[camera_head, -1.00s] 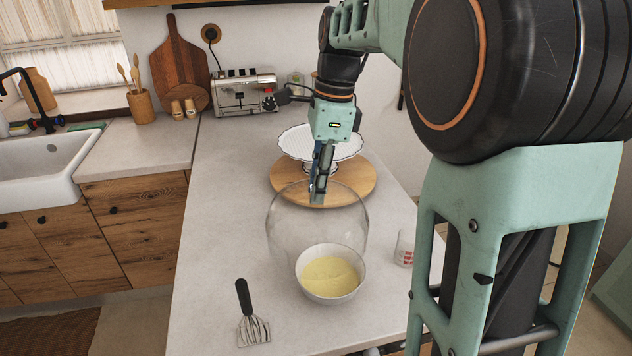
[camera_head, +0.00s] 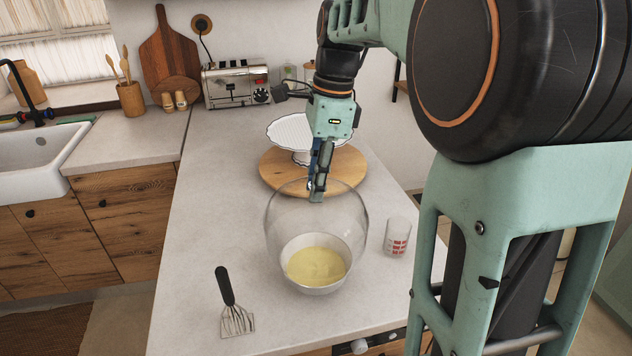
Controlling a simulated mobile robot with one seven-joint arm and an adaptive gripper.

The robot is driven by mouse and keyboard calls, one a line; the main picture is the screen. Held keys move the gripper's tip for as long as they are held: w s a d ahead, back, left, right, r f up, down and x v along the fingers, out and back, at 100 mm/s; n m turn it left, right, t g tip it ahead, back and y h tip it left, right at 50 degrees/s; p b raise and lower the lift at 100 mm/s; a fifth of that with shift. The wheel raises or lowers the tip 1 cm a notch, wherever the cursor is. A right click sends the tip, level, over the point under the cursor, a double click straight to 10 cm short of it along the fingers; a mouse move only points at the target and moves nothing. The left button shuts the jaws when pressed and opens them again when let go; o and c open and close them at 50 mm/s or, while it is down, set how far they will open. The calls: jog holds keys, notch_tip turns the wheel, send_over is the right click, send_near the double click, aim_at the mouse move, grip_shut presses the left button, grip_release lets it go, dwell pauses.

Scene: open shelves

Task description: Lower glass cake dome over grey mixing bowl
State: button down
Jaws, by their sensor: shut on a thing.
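The clear glass cake dome (camera_head: 284,215) hangs from my gripper (camera_head: 317,194), which is shut on its top. The grey mixing bowl (camera_head: 318,289) stands on the counter with a pale yellow mix in it. In the picture the dome overlaps the bowl, its lower part in front of or around the bowl's upper part. The dome's lower rim is hard to make out, so I cannot tell whether it touches the counter.
Behind are a round wooden board (camera_head: 350,176) and a white cake stand (camera_head: 290,131). The counter's left side (camera_head: 210,210) is clear.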

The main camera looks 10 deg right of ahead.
notch_tip(320, 180, down, 11)
jog(key=b, duration=0.6)
dwell(0.5)
jog(key=shift+f, duration=0.1)
dwell(0.5)
jog(key=shift+f+b, duration=0.75)
jog(key=shift+f, duration=0.5)
jog(key=c, duration=1.7)
grip_release()
jog(key=r, duration=0.4)
jog(key=d+r, duration=0.1)
jog(key=r, duration=0.7)
jog(key=shift+d, duration=0.4)
